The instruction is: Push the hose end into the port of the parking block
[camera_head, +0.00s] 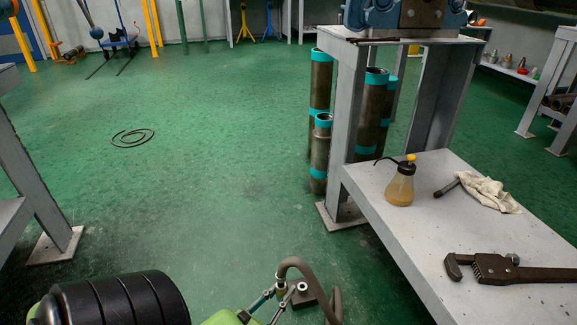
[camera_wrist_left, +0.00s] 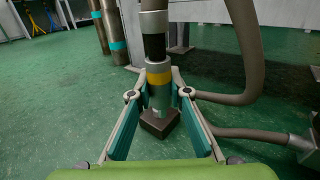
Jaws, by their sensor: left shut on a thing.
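My left gripper (camera_head: 279,294) is at the bottom of the head view. In the left wrist view, its teal fingers (camera_wrist_left: 160,94) are shut around the hose end (camera_wrist_left: 160,76), a metal fitting with a yellow band and a black and silver collar. The grey-brown hose (camera_head: 311,271) arches off to the right. A small dark block (camera_wrist_left: 157,125), seemingly the parking block, sits just beyond and below the fitting's lower end. The fitting hides its port, so I cannot tell whether the end is in it. My right gripper is not in view.
A grey bench (camera_head: 400,230) at the right carries an oil can (camera_head: 400,188), a rag (camera_head: 489,193) and a pipe wrench (camera_head: 510,270). Pipes with teal bands (camera_head: 372,110) stand behind its leg. A coil (camera_head: 132,138) lies on the otherwise open green floor.

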